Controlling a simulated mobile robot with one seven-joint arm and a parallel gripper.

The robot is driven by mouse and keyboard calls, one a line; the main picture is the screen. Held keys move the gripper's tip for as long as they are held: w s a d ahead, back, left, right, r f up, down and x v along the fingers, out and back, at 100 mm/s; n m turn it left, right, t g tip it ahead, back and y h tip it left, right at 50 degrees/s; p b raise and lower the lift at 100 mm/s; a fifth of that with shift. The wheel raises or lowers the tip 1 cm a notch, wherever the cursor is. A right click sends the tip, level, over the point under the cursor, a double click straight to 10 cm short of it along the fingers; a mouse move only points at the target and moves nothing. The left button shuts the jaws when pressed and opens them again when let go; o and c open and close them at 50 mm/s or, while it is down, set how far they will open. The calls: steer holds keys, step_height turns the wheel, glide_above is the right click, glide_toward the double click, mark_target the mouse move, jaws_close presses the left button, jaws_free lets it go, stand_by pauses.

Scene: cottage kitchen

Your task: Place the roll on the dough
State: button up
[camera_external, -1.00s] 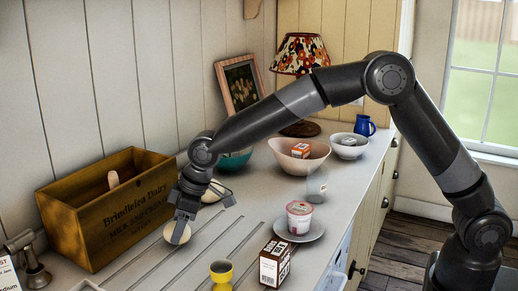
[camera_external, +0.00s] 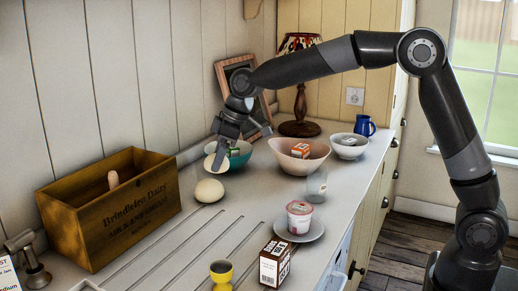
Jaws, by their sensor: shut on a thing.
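My gripper (camera_external: 218,153) is shut on a pale roll (camera_external: 211,163) and holds it above the counter. The gripper's fingers hide part of the roll. The dough (camera_external: 209,190) is a smooth pale round lump on the counter, right of the wooden crate. The held roll is above the dough and slightly behind it in the picture, with a visible gap between them.
A wooden crate (camera_external: 110,225) stands left of the dough. A teal bowl (camera_external: 241,154) is close behind the gripper. A pink bowl (camera_external: 314,161), a glass (camera_external: 317,184), a plate with a tub (camera_external: 300,215), a box (camera_external: 273,265) and a yellow cup (camera_external: 221,272) stand to the right and front.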

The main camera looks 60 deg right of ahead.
steer(key=w+d+r+m, duration=0.15)
steer(key=d+r, duration=0.25)
steer(key=d, duration=1)
glide_above(210, 180)
steer(key=shift+h, duration=0.3)
step_height(210, 180, down, 6)
steer(key=shift+s+f, duration=0.1)
steer(key=shift+f, duration=0.15)
steer(key=shift+a+f, duration=0.1)
steer(key=shift+f, duration=1.9)
steer(key=shift+f, duration=0.1)
steer(key=o, duration=0.7)
steer(key=shift+o, duration=0.2)
